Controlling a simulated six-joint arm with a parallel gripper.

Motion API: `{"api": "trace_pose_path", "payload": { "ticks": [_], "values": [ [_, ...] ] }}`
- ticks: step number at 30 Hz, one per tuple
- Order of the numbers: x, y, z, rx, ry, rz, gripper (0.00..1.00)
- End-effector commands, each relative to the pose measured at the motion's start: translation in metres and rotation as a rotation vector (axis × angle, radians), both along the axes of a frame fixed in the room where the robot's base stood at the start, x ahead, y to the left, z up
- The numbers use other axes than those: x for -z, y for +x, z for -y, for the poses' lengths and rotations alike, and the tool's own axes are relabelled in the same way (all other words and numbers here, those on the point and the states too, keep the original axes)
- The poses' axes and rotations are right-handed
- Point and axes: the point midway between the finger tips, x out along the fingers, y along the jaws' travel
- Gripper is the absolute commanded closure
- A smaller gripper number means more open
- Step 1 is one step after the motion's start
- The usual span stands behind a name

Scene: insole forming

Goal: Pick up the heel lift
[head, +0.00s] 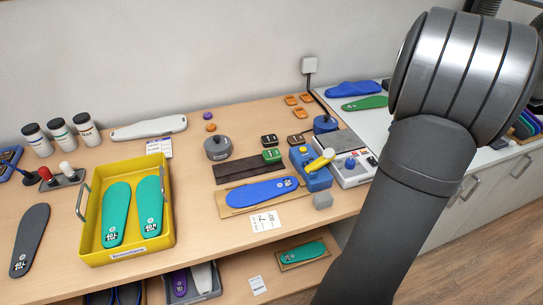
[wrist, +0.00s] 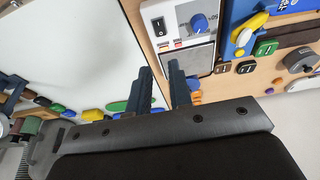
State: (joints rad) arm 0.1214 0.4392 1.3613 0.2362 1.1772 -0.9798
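No piece is clearly marked as the heel lift. Candidates in the head view are small dark pads (head: 269,140), a green pad (head: 272,156) and orange pieces (head: 300,112) near the wall. In the wrist view, dark pads (wrist: 222,68) and a green pad (wrist: 266,48) lie at the upper right, with an orange piece (wrist: 193,85) lower down. My gripper (wrist: 161,68) is open and empty, its two fingers apart, beside the white control box. It is apart from the pads. In the head view my arm fills the right side and the gripper is hidden.
A blue insole (head: 262,191) lies on a board. A blue press with a yellow lever (head: 318,162) stands by a control box (head: 355,172). A yellow tray (head: 98,247) holds green insoles. The white counter (wrist: 70,50) has free room.

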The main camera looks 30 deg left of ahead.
Motion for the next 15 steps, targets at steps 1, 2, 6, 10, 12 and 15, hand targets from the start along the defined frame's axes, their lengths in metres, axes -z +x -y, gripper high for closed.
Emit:
{"api": "trace_pose_path", "payload": {
  "ticks": [1, 2, 6, 10, 12, 15],
  "values": [
    [0.0, 0.0, 0.0, 0.0, 0.0, 0.0, 0.71],
    [0.0, 0.0, 0.0, 0.0, 0.0, 0.0, 0.65],
    [0.0, 0.0, 0.0, 0.0, 0.0, 0.0, 0.37],
    [0.0, 0.0, 0.0, 0.0, 0.0, 0.0, 0.26],
    [0.0, 0.0, 0.0, 0.0, 0.0, 0.0, 0.26],
    [0.0, 0.0, -0.0003, -0.001, 0.0, 0.0, 0.26]
  ]
}}
